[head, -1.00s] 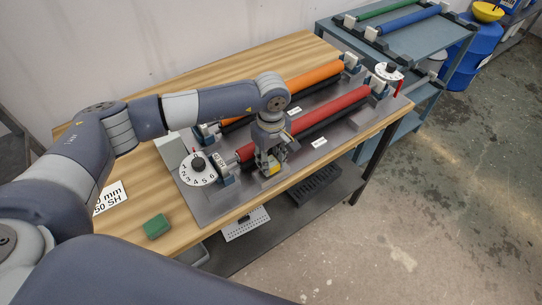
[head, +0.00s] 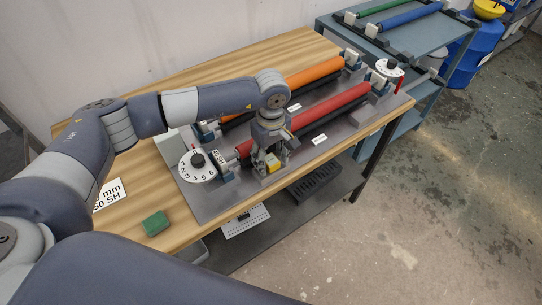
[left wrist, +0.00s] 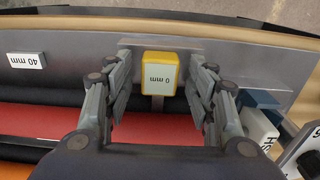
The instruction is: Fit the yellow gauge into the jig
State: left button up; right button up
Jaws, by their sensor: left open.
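The yellow gauge (left wrist: 160,73), with a white face marked "0 mm", stands at the front edge of the metal plate; it also shows in the head view (head: 273,166). A grey jig piece (left wrist: 191,47) is right around or under it; I cannot tell how deep the gauge sits. My left gripper (head: 270,165) is above it, fingers open. In the left wrist view the fingers (left wrist: 160,88) lie on both sides of the gauge, with gaps visible. My right gripper is not in view.
A red roller (head: 335,105) and an orange roller (head: 315,75) lie across the plate (head: 207,208). A numbered dial (head: 197,166) stands left of the gripper. A green block (head: 156,224) lies on the wooden bench. A blue-grey cart (head: 410,40) stands behind right.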

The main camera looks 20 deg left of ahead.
aim_at(271, 159)
pick_arm(q)
jog(key=shift+r, duration=0.45)
notch_tip(271, 159, up, 12)
jog(key=b, duration=0.4)
jog(key=shift+f, duration=0.2)
